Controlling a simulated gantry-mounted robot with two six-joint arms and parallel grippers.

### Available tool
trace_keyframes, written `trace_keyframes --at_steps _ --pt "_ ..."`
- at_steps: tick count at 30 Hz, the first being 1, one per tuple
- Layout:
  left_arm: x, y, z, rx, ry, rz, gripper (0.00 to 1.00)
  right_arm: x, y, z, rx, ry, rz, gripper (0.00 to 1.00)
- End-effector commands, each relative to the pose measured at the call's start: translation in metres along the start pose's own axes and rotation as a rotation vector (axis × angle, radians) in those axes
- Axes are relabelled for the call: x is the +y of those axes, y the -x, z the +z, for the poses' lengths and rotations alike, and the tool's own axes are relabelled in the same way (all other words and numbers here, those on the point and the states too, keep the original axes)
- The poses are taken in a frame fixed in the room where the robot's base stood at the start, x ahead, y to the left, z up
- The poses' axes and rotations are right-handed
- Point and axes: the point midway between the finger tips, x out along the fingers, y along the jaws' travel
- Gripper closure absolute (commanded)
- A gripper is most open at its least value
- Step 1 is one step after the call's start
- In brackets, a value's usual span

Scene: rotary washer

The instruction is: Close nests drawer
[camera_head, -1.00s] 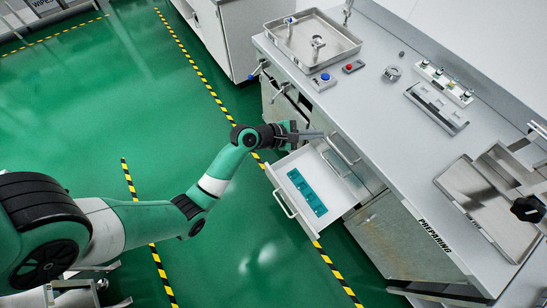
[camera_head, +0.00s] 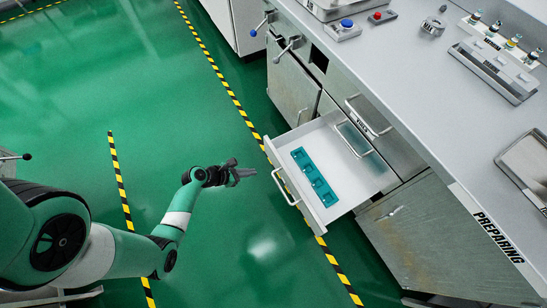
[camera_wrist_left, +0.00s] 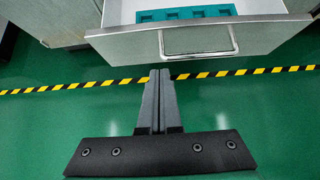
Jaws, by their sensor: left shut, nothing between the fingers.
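The nests drawer (camera_head: 337,203) is pulled out from the steel cabinet under the counter. It is white inside and holds a teal nest strip (camera_head: 313,177) with several pockets. Its bar handle (camera_head: 284,187) is on the front panel. My left gripper (camera_head: 250,172) is shut and empty, in front of the drawer and apart from its handle. In the left wrist view the shut fingers (camera_wrist_left: 158,75) point toward the drawer front (camera_wrist_left: 135,47), just left of and below the handle (camera_wrist_left: 197,53). My right gripper is not in view.
A closed drawer (camera_head: 396,150) with its own handle sits beside the open one. Cabinet doors (camera_head: 293,90) with handles are to its left. The counter (camera_head: 440,120) carries a tray, buttons and a vial rack. The green floor before the drawer is clear.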

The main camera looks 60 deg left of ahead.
Motion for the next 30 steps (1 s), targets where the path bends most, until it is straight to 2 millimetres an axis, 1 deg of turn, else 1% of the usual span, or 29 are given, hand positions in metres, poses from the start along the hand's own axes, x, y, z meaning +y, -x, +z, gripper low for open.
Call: trace_keyframes --at_steps 1,2,9,12,15,19,23,30 --pt "0.000 -0.015 -0.007 -0.002 -0.006 -0.001 1.00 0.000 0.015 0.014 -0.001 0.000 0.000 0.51" --pt "-0.001 -0.021 -0.006 -0.002 -0.007 -0.002 1.00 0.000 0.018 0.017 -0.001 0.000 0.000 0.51" --pt "0.000 -0.074 -0.006 -0.002 -0.006 -0.002 1.00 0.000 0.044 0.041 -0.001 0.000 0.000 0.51" --pt "0.000 -0.094 -0.004 -0.003 -0.006 -0.001 1.00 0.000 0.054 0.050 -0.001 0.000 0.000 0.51" --pt "-0.001 -0.103 0.012 -0.003 -0.006 0.000 1.00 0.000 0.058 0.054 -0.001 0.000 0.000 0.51" --pt "0.000 -0.112 0.022 -0.002 -0.004 0.000 1.00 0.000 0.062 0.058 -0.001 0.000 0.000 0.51" --pt "0.000 -0.114 0.026 -0.001 -0.002 0.001 1.00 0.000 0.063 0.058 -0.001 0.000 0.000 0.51" --pt "0.000 -0.113 0.027 -0.001 -0.001 0.001 1.00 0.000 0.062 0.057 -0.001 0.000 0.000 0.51"
